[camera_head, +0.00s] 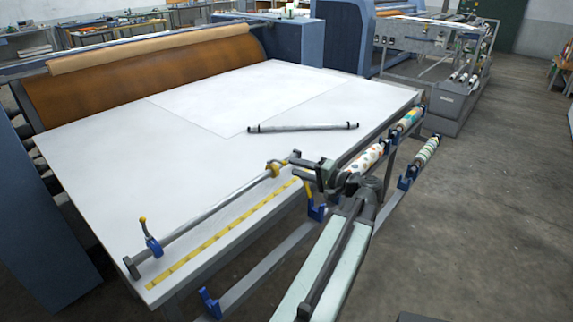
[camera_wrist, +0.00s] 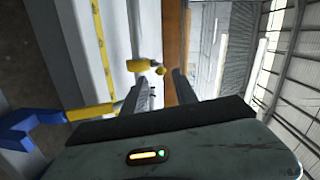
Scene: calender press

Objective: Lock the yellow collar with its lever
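The yellow collar (camera_head: 274,168) sits on the grey rod (camera_head: 215,205) along the front of the white table. In the wrist view the collar (camera_wrist: 138,66) shows just beyond my fingertips, with its short lever's round yellow knob (camera_wrist: 160,71) sticking out to the right. My gripper (camera_head: 297,170) is right of the collar in the head view. In the wrist view my gripper (camera_wrist: 160,84) is open, its two dark fingers apart, with nothing seen between them. Whether a finger touches the lever I cannot tell.
A blue collar (camera_head: 153,247) with an upright yellow-knobbed lever stands near the rod's left end. A yellow scale strip (camera_head: 215,238) runs along the table edge. Blue brackets (camera_head: 316,212) stick out below the edge. A loose roller (camera_head: 303,127) lies on the table (camera_head: 110,150).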

